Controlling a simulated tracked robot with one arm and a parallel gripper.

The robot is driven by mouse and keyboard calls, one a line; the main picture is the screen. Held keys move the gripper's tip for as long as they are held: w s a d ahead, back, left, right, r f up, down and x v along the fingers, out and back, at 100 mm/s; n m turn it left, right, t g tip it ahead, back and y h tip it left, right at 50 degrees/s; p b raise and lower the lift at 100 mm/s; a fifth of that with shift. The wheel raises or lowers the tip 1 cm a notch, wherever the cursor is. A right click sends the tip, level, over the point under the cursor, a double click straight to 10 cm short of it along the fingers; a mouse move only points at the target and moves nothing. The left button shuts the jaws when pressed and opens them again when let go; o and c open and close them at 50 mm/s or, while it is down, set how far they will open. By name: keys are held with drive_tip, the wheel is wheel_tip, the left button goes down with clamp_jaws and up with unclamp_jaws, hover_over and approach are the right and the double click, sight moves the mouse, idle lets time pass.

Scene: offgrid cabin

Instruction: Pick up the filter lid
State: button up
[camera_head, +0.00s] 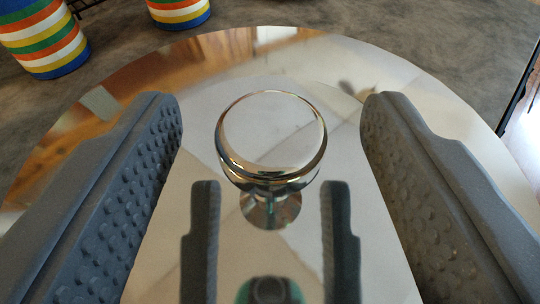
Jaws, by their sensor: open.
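The filter lid (340,68) looks like a wide, round, mirror-like metal disc that fills most of the view. A shiny rounded metal knob (271,135) stands up from its middle on a narrower stem. My gripper (271,118) is open, with one grey, bumpy finger on each side of the knob. Clear gaps show between the knob and both fingers. The fingers and the knob are mirrored in the lid's surface below. What lies beneath the lid is hidden.
Two striped, colourful cylindrical objects stand beyond the lid, one at the far left (42,38) and one at the top (180,12). A grey surface (330,18) surrounds the lid at the back. A dark thin edge runs along the right side.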

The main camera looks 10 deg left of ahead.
clamp_jaws()
